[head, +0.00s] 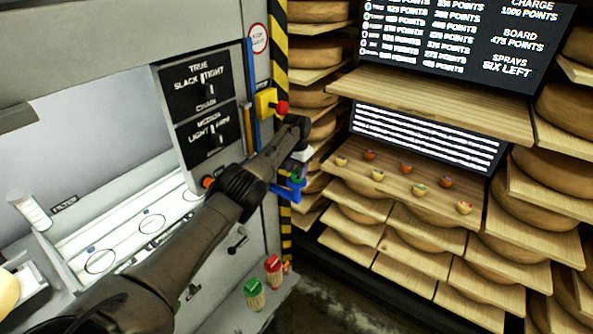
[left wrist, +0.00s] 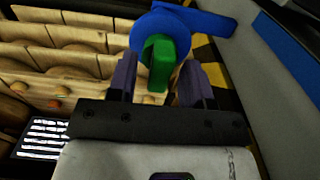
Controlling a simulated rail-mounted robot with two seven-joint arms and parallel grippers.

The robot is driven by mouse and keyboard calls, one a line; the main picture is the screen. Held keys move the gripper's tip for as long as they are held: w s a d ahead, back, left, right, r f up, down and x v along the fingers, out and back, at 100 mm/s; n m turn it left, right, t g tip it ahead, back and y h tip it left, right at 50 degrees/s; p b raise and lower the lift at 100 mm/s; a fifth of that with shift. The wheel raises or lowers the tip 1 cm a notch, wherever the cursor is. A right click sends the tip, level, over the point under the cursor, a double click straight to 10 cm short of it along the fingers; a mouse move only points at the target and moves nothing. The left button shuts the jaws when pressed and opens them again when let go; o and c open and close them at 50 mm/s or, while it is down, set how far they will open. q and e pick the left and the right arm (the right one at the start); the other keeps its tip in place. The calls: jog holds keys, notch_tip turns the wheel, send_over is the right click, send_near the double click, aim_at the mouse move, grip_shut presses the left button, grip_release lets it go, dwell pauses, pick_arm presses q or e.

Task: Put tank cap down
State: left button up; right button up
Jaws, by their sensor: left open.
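A green piece, apparently the tank cap (left wrist: 159,62), sits against a round blue holder (left wrist: 148,32) in the left wrist view. My left gripper (left wrist: 158,84) is open, with one finger on each side of the green piece and a visible gap to each finger. In the head view my left gripper (head: 300,168) is at the blue holder (head: 289,190) by the striped post, and a bit of green (head: 297,179) shows there. Whether the cap rests fully in the holder is hard to tell. My right gripper is not in view.
A jar with a red lid (head: 273,264) and one with a green lid (head: 254,288) stand on a low ledge. A yellow box with a red button (head: 267,103) is above the gripper. Shelves of cheese wheels (head: 410,205) with several small coloured cups stand to the right.

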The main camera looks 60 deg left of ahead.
aim_at(297, 169)
pick_arm(q)
notch_tip(297, 169, up, 7)
jog(key=shift+p, duration=0.6)
jog(key=w+d+f+m+t+y, duration=0.1)
jog(key=w+d+f+m+y, duration=0.1)
jog(key=d+f, duration=0.35)
jog(key=w+d+f+m+t+y, duration=0.1)
jog(key=w+d+f+m, duration=0.15)
jog(key=d, duration=0.65)
jog(key=s+d+f+m+t, duration=0.2)
jog(key=s+d, duration=0.2)
jog(key=d, duration=0.5)
jog(key=s+d+f+m+t, duration=0.1)
jog(key=s+d+f, duration=0.25)
jog(key=d, duration=0.45)
jog(key=s+d+f+h, duration=0.1)
jog(key=s+d+f, duration=0.35)
jog(key=s, duration=0.45)
jog(key=s+d+f+h, duration=0.2)
jog(key=s+d+f, duration=0.25)
jog(key=s, duration=0.45)
jog(key=s+d+g, duration=0.1)
jog(key=s+d, duration=0.3)
jog(key=s, duration=1.1)
jog(key=shift+d+n, duration=0.15)
jog(key=shift+n, duration=0.3)
